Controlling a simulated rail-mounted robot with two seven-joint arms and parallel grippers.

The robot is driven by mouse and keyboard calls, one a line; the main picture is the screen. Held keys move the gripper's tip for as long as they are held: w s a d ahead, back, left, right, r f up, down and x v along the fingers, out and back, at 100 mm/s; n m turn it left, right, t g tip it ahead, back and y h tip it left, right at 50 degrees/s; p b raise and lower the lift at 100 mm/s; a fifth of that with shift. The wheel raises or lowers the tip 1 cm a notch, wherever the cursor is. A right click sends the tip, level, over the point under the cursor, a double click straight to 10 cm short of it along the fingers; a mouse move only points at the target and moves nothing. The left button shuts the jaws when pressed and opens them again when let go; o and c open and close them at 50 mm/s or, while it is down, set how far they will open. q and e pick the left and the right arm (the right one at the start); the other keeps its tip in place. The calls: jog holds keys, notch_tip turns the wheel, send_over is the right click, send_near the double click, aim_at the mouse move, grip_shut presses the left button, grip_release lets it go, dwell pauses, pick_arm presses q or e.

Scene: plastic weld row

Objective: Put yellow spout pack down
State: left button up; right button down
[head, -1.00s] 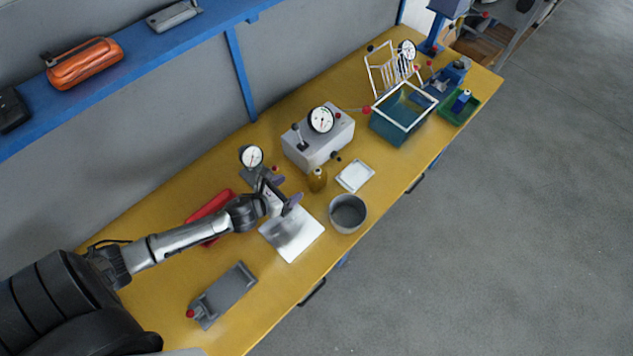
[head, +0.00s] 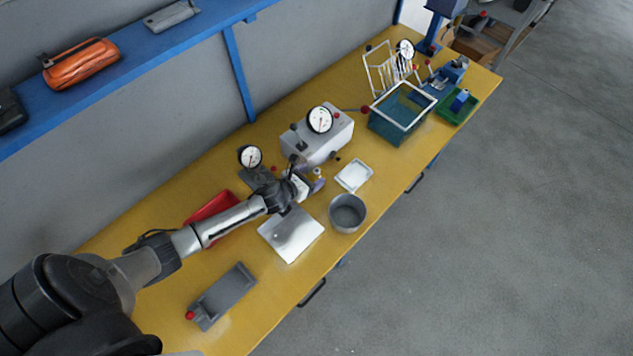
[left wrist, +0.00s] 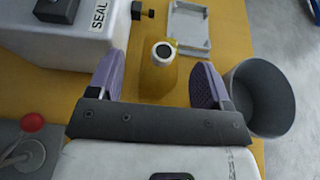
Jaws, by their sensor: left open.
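The yellow spout pack (left wrist: 158,80) stands upright on the yellow bench, its pale spout ring pointing up in the left wrist view. My left gripper (left wrist: 157,72) is open, with one purple finger pad on each side of the pack. Gaps show between the pack and both pads, so it is not gripped. In the head view my left gripper (head: 308,184) hides most of the pack, and only its spout (head: 318,172) shows clearly. My right gripper is in neither view.
A grey sealing machine (head: 325,140) with a dial stands behind. A white tray (head: 354,176) and a grey round bin (head: 347,213) sit close on the right. A pale flat plate (head: 291,235) lies in front. A teal crate (head: 388,125) stands farther along.

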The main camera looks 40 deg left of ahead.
aim_at(314, 174)
pick_arm(q)
jog(key=shift+x, duration=1.55)
jog(key=shift+d, duration=0.1)
jog(key=shift+c, duration=0.2)
jog(key=shift+r, duration=0.1)
jog(key=c, duration=1.3)
